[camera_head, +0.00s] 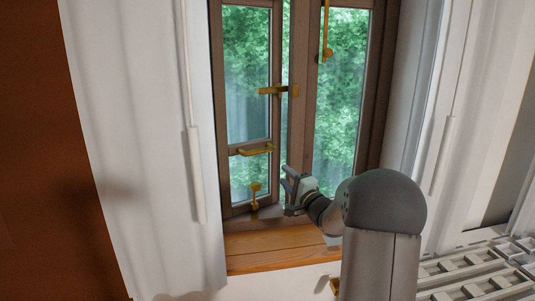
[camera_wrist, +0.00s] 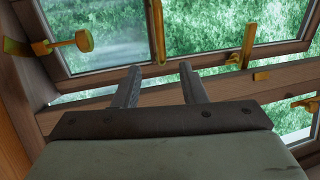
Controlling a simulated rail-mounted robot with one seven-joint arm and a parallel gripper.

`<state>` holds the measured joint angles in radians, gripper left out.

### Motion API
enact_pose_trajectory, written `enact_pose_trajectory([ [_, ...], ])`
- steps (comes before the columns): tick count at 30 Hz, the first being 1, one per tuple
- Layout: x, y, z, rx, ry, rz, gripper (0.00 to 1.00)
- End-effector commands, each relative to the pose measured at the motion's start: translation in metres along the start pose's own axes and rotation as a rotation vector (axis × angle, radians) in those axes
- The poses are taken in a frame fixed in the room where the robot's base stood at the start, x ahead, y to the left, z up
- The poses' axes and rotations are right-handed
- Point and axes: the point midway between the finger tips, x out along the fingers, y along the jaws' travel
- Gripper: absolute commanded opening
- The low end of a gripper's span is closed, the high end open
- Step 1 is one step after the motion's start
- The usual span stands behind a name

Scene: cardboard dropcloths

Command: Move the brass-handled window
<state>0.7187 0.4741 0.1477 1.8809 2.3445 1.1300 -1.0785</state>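The brown wooden window has a left sash (camera_head: 277,50) with brass fittings. It stands ajar, with greenery showing in a gap at its right edge. A brass handle (camera_head: 277,90) sits on that edge, a brass bar (camera_head: 255,150) crosses the sash, and a brass latch (camera_head: 255,195) is near its bottom. My gripper (camera_head: 286,188) is beside the sash's lower right edge, right of the latch. In the wrist view my gripper (camera_wrist: 160,84) has its two fingers apart with nothing held between them. The sash frame (camera_wrist: 110,78) lies just beyond the fingertips; contact cannot be told.
A second window pane (camera_head: 341,100) with a brass fitting (camera_head: 326,50) is on the right. White curtains (camera_head: 150,130) hang at the left. A wooden sill (camera_head: 275,250) runs below the window. A slatted grey surface (camera_head: 480,275) is at lower right.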

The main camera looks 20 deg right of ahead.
Motion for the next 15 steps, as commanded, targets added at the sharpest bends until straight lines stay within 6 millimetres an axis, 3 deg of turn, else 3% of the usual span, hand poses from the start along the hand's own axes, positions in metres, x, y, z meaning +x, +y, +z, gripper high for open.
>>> enact_pose_trajectory([
  [5, 0.016, 0.000, 0.001, -0.006, 0.010, -0.004, 0.38],
  [15, 0.088, -0.001, 0.001, -0.003, 0.008, -0.004, 0.38],
])
